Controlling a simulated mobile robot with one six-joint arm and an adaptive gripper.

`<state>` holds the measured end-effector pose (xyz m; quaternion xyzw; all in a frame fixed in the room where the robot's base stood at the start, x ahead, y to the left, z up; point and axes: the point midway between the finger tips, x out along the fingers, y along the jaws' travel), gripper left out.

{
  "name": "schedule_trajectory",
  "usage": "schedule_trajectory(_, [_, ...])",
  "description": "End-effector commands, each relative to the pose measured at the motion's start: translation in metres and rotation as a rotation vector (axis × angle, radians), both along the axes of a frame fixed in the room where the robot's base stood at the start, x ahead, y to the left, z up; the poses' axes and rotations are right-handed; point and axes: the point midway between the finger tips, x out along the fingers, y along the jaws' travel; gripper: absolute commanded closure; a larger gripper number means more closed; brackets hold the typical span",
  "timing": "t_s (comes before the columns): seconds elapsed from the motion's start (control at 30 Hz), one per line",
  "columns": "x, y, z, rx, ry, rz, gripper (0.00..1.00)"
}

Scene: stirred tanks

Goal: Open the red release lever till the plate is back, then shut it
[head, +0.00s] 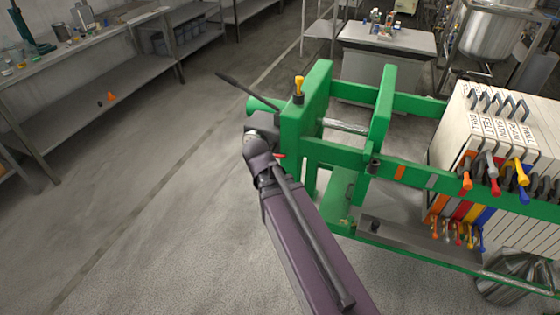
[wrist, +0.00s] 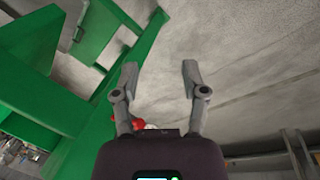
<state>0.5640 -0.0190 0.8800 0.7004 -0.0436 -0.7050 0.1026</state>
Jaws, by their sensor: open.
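The red release lever shows only as a small red piece (head: 281,156) beside my wrist in the head view, mostly hidden by my arm. In the wrist view a red knob (wrist: 138,124) sits behind the base of my left finger, partly covered. My gripper (wrist: 160,70) is open, with nothing between its fingertips. The fingers point past the red knob over bare floor. The green plate (head: 382,105) stands upright on the press rails, joined by a metal rod to the green end block (head: 305,110). It stands apart from the white plate pack.
The white plates (head: 480,125) with several coloured handles stand at the right. A workbench (head: 80,45) stands far left. The floor (head: 130,200) left of my arm is clear.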

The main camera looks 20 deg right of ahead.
Motion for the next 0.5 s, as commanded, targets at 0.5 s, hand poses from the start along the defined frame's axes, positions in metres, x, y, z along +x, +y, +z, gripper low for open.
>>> schedule_trajectory(0.5, [0.074,-0.024,-0.061,-0.501,0.018,0.189,0.43])
